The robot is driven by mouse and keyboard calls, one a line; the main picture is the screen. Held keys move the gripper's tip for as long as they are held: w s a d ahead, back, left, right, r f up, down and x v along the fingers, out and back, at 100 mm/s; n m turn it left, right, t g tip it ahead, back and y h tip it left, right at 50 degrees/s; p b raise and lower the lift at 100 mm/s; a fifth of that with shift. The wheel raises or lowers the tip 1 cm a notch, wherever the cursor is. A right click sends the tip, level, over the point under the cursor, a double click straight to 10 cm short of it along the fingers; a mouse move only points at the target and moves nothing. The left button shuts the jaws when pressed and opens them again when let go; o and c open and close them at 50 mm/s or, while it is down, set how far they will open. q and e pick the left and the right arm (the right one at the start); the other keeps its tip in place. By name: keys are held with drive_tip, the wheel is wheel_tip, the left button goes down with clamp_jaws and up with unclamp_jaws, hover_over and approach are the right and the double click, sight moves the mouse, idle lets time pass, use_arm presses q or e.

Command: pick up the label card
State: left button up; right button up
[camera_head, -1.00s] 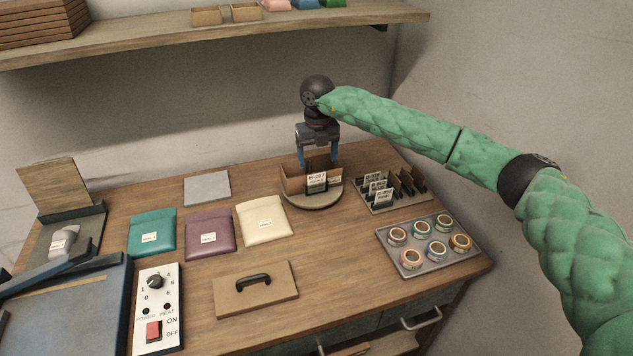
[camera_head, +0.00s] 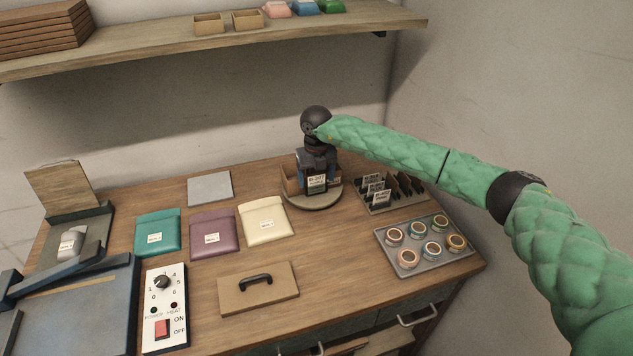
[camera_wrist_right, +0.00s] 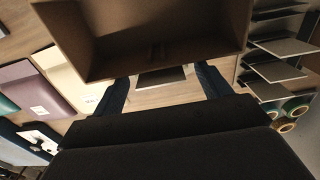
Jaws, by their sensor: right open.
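A white label card (camera_head: 316,182) with black print stands upright in a dark holder at the front of an open cardboard box (camera_head: 291,180) on a round turntable (camera_head: 313,202). My right gripper (camera_head: 317,172) is low over the card, with its blue fingers open on either side of it. In the right wrist view the gripper (camera_wrist_right: 162,90) has its fingers apart, and the dark top of the card or its holder (camera_wrist_right: 160,77) shows between them. I cannot tell whether the fingers touch the card. My left gripper is not in view.
A rack of upright cards (camera_head: 390,193) stands right of the turntable, with a tray of tape rolls (camera_head: 424,245) in front of it. Teal, purple and cream pouches (camera_head: 263,217) lie to the left. A lidded board with a black handle (camera_head: 257,289) lies nearer.

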drive_tip(key=shift+f, duration=0.15)
drive_tip(key=c, duration=1)
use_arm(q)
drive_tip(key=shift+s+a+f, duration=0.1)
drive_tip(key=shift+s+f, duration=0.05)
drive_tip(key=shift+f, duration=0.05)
use_arm(e)
drive_tip(key=shift+c, duration=0.2)
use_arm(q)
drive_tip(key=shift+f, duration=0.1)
use_arm(e)
wheel_tip(320, 180, up, 9)
drive_tip(key=b, duration=0.4)
drive_tip(key=shift+f, duration=0.15)
use_arm(q)
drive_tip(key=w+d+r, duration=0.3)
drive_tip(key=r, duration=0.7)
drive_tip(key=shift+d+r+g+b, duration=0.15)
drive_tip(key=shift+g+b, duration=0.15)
drive_tip(key=shift+b, duration=0.05)
use_arm(e)
drive_tip(key=shift+r, duration=0.65)
